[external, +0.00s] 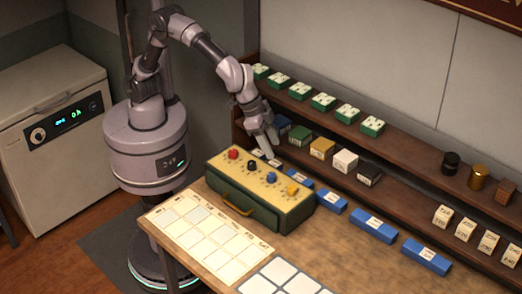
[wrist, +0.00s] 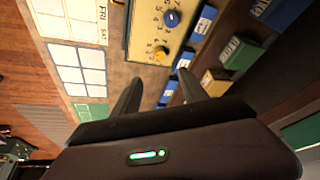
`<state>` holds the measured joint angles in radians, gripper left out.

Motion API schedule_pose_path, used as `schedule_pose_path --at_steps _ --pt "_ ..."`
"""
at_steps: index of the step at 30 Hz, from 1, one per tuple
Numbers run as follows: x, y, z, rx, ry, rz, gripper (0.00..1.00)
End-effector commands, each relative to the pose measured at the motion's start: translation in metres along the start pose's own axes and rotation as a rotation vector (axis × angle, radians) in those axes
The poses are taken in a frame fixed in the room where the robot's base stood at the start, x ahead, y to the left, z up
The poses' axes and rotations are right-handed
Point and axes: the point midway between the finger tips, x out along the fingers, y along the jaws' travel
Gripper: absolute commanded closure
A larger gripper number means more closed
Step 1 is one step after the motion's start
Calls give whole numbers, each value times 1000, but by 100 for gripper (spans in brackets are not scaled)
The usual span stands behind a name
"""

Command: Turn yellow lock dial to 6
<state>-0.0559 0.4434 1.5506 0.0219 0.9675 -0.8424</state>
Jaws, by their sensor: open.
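The lock box (external: 230,204) is a green box with a yellow top on the wooden table. Its top carries a row of dials: red (external: 233,154), black (external: 252,165), blue (external: 271,177) and yellow (external: 292,190). In the wrist view the yellow dial (wrist: 161,53) sits near the end of the panel, with small numerals around it; its setting is too small to read. The blue dial (wrist: 171,18) is beyond it. My gripper (wrist: 158,88) is open and empty, its fingers apart from the dial. In the external view my gripper (external: 268,147) is above the back of the box.
Blue blocks (external: 373,229) lie along the table's back edge behind the box. Shelves behind hold green blocks (external: 323,102) and coloured boxes (external: 322,148). A calendar sheet (external: 209,237) and a white grid (external: 281,277) lie in front.

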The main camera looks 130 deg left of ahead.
Motion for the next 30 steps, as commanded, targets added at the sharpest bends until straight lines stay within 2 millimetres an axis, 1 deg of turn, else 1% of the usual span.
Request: schedule_pose_path --at_steps 2,5,12,15,18,21,24,30 --pt "8 1 1 -17 2 -5 49" --pt "32 0 2 -18 0 -6 49" --pt "107 0 2 -18 -1 -5 49" --pt "134 0 2 -18 0 -4 49" --pt "153 0 1 -18 1 -4 49" --pt "165 0 1 -17 1 -4 49" --pt "171 0 0 -17 2 -3 49" --pt "173 0 0 -18 2 -3 49"
